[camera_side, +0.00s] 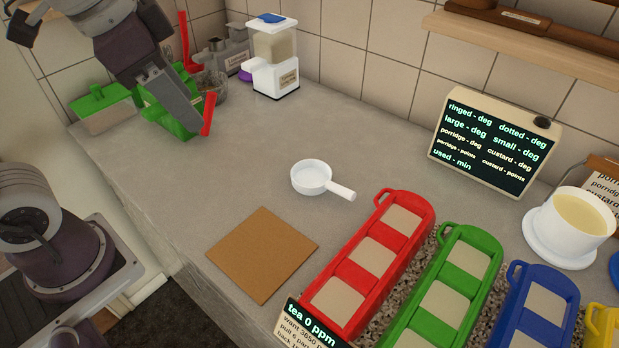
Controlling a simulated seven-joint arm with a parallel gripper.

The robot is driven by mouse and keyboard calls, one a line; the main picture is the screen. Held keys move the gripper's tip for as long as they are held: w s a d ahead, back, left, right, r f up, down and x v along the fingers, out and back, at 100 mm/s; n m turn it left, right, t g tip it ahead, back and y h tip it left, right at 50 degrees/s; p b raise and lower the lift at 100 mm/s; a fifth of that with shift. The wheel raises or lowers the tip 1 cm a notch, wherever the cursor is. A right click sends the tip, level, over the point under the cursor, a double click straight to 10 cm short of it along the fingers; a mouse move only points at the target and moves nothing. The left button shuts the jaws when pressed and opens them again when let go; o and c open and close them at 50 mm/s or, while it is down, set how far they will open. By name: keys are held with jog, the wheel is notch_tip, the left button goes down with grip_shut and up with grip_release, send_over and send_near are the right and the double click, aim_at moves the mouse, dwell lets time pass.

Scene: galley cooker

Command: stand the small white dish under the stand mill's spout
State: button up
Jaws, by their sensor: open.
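The only small white dish I can make out is a shallow round one with a straight handle (312,177). It stands upright and looks empty on the middle of the counter, handle pointing right. The stand mill (276,72) appears to be the white machine with a clear hopper and blue lid at the back. Its spout seems to jut out on the left, with a purple item (245,75) near it. My gripper (197,82) is at the back left, open, its red-tipped fingers apart. It is left of the mill and well away from the dish.
A brown square mat (263,254) lies in front of the dish. The counter between mill and dish is clear.

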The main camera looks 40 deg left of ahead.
jog(key=w+d+f+m+g, duration=0.1)
jog(key=w+d+f+m, duration=0.15)
jog(key=w, duration=0.25)
jog(key=w+d+f+m+g, duration=0.1)
jog(key=w+d+m, duration=0.15)
jog(key=w, duration=0.35)
jog(key=m+g, duration=0.2)
jog(key=m, duration=0.6)
send_over(332, 183)
jog(key=f, duration=1.2)
jog(key=shift+d+f, duration=0.15)
jog(key=shift+d, duration=0.05)
jog(key=f, duration=0.7)
jog(key=shift+a+f, duration=0.25)
grip_shut()
